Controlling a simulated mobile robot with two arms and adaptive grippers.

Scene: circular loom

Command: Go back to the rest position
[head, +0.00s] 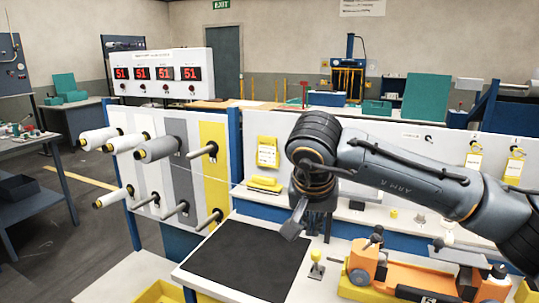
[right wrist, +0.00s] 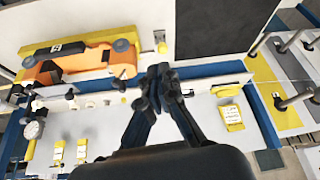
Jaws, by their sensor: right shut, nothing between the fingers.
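My right arm reaches in from the right in the head view, bent over the white workbench (head: 205,262). My right gripper (head: 316,228) points down beside the black mat (head: 245,262), partly hidden by its own wrist. In the right wrist view its fingers (right wrist: 160,76) are together with nothing between them. They appear above the bench near the blue edge strip, between the orange device and the black mat. My left gripper is not in either view.
A peg panel (head: 174,202) with several thread spools (head: 98,138) stands at the left. The orange device (head: 412,272) and a small yellow-topped lever (head: 316,257) are on the bench. Yellow tags (head: 268,152) hang on the back panel. The mat is bare.

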